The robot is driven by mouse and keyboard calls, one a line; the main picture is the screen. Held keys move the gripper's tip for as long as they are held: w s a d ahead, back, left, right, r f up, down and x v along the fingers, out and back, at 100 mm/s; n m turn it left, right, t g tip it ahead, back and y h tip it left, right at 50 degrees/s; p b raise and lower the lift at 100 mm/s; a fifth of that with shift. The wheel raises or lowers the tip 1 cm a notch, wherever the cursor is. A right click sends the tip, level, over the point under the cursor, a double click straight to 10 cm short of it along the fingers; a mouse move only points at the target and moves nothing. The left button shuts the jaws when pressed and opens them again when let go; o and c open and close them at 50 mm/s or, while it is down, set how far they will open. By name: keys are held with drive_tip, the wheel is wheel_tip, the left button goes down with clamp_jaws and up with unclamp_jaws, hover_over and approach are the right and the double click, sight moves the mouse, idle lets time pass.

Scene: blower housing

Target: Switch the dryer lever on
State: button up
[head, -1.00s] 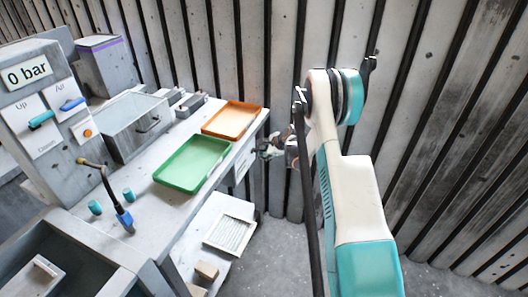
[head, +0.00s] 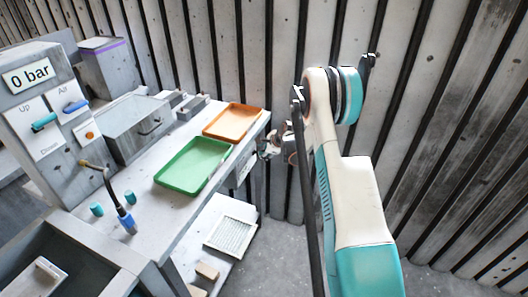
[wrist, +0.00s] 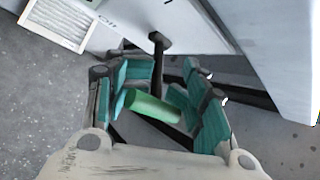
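In the wrist view a green cylindrical grip (wrist: 152,107), which looks like the dryer lever's handle, lies crosswise between the teal finger pads of my gripper (wrist: 158,95). The fingers are spread on either side of it. Its left end is very close to the left pads; I cannot tell whether it touches. A dark bar with a black crosspiece (wrist: 157,40) shows beyond the fingers. In the head view my gripper (head: 268,146) is small, beside the right end of the workbench front. The lever cannot be made out there.
The workbench (head: 150,217) carries a green tray (head: 192,166) and an orange tray (head: 233,122). A control panel reading 0 bar (head: 28,76) stands at left. A white slatted tray (head: 231,235) lies on a low shelf. A ribbed wall (head: 440,110) rises behind my arm.

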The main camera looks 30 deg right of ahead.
drive_tip(key=o, duration=0.5)
drive_tip(key=shift+s, duration=0.1)
drive_tip(key=v, duration=1.2)
